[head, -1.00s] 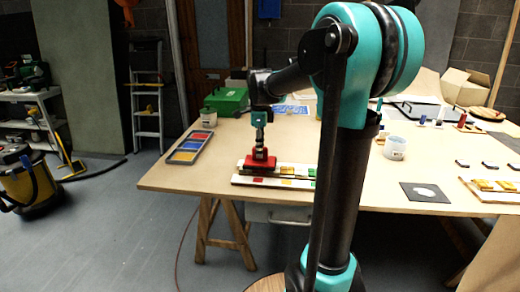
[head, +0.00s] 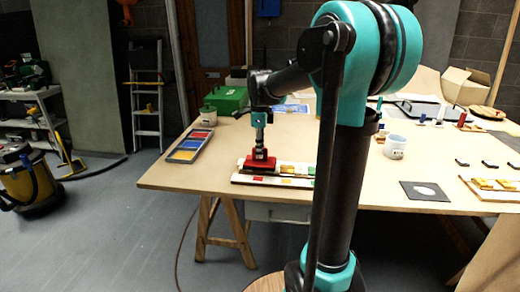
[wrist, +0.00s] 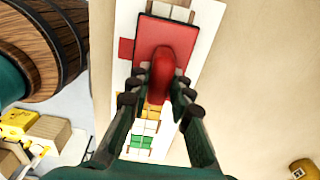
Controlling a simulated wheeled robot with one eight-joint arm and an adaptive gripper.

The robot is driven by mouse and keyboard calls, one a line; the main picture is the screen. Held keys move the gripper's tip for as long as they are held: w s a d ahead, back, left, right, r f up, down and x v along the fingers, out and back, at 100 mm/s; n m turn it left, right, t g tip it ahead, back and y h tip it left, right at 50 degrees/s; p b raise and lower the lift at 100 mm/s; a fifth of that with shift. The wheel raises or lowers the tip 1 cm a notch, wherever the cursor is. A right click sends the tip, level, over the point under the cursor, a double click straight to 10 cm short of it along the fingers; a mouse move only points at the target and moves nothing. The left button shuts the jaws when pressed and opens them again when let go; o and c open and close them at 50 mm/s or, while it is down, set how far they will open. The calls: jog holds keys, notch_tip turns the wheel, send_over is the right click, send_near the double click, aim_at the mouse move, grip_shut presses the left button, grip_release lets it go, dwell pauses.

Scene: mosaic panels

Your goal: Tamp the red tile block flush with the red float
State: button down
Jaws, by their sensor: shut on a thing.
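The red float (head: 260,163) is a flat red plate with a rounded red handle; the handle also shows in the wrist view (wrist: 162,75). My gripper (head: 260,145) is shut on this handle, with a finger on each side in the wrist view (wrist: 160,92). The float sits over the left part of the back mosaic panel (head: 246,167). Its plate covers what lies beneath, so I cannot see a red tile block there or whether the plate touches one.
Yellow and green tiles (wrist: 141,142) lie along the panels past the float. A tray of coloured tiles (head: 190,146) and a green box (head: 227,99) stand farther left and back. A white cup (head: 395,147) and a dark card (head: 424,191) lie to the right. The table between is bare.

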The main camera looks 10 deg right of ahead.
jog(key=shift+s+f, duration=0.1)
jog(key=shift+f, duration=0.3)
dwell(1.1)
jog(key=shift+r, duration=3.55)
